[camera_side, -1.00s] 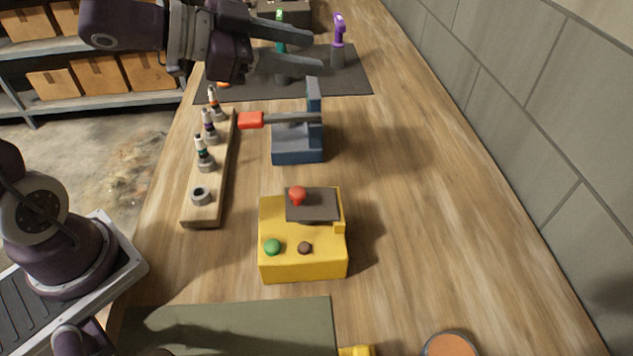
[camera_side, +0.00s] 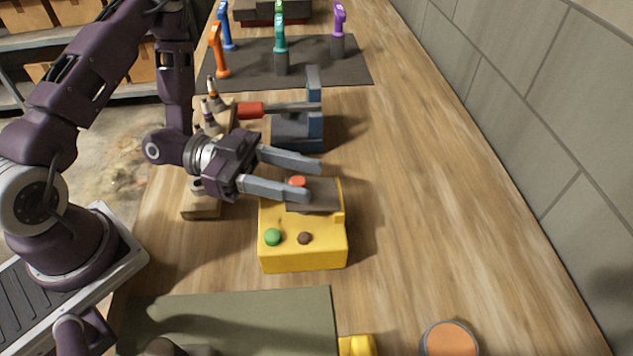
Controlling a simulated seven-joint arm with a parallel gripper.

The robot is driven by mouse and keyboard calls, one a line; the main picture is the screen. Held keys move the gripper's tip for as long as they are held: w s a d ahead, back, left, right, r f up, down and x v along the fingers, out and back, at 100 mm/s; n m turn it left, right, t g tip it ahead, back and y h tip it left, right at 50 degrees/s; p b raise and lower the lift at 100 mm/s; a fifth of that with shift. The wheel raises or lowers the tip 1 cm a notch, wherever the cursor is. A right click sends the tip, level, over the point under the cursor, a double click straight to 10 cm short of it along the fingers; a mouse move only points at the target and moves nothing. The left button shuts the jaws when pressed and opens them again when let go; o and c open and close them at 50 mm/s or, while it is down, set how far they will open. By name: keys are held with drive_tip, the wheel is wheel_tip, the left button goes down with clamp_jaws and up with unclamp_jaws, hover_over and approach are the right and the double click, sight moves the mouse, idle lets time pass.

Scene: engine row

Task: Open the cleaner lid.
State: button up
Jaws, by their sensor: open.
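The cleaner is a yellow box (camera_side: 300,257) on the wooden bench, with a green button (camera_side: 272,237) and a dark brown button (camera_side: 305,238) on its top near the front. Its dark lid (camera_side: 325,196) lies flat over the back part of the top and carries a red knob (camera_side: 297,181). My gripper (camera_side: 315,182) is open. Its two grey fingers reach in from the left, one on each side of the red knob as seen here. The near finger hides part of the lid and knob. I cannot tell whether a finger touches the knob.
A blue-grey press (camera_side: 299,132) with a red-handled lever (camera_side: 250,110) stands just behind. A wooden rack (camera_side: 202,207) is partly hidden behind my gripper. Colored tools stand on a dark mat (camera_side: 350,72) at the back.

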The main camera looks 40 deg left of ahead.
sight(302, 182)
drive_tip(key=shift+w+d+f, duration=0.2)
drive_tip(key=shift+w+d, duration=0.1)
drive_tip(key=shift+d, duration=0.4)
drive_tip(key=shift+w+d+f, duration=0.2)
drive_tip(key=shift+w+d, duration=0.05)
drive_tip(key=shift+d, duration=0.45)
clamp_jaws()
idle(0.4)
